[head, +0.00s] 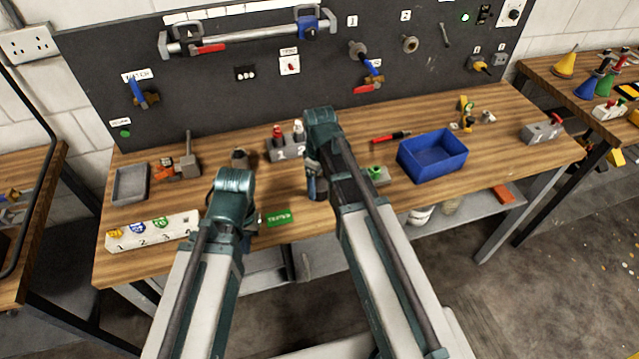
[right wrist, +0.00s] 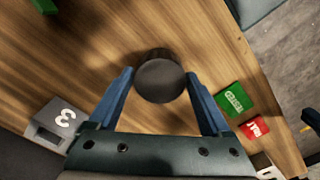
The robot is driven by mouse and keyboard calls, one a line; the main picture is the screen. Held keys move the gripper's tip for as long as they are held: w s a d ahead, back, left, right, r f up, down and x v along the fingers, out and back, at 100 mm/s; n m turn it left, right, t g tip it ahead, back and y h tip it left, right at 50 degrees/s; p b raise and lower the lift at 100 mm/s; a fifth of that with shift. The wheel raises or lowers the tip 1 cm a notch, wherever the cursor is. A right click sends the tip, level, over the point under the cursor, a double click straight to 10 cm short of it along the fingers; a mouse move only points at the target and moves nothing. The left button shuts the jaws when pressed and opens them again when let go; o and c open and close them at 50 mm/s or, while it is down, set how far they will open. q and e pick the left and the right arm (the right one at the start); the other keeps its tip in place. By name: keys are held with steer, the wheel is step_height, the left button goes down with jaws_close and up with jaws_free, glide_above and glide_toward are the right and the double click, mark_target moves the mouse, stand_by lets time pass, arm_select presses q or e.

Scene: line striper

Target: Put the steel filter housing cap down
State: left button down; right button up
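The steel filter housing cap (right wrist: 160,80) is a dark, round, short cylinder. In the right wrist view it sits between the blue fingertips of my right gripper (right wrist: 160,75), which appear to press on both its sides. In the head view the cap (head: 318,193) shows as a dark shape below my right gripper (head: 313,180), over the front half of the wooden bench (head: 350,225). I cannot tell whether its underside touches the bench. My left gripper (head: 250,218) is low over the front of the bench, mostly hidden behind its own wrist; its fingers cannot be made out.
A green TESTED card (head: 278,217) lies near the front edge; a red card (right wrist: 254,128) is beside it. Bare wood surrounds the cap.

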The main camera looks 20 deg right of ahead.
mark_target(320, 184)
steer(key=shift+o, duration=1)
steer(key=shift+r, duration=0.15)
step_height(320, 184, up, 12)
steer(key=p, duration=1.2)
steer(key=s+a+m+h, duration=0.1)
steer(key=s+a+m, duration=0.3)
steer(key=s+a, duration=0.6)
steer(key=s, duration=0.4)
steer(key=shift+s+a+m, duration=0.15)
steer(key=shift+a+m, duration=0.1)
steer(key=shift+m, duration=0.15)
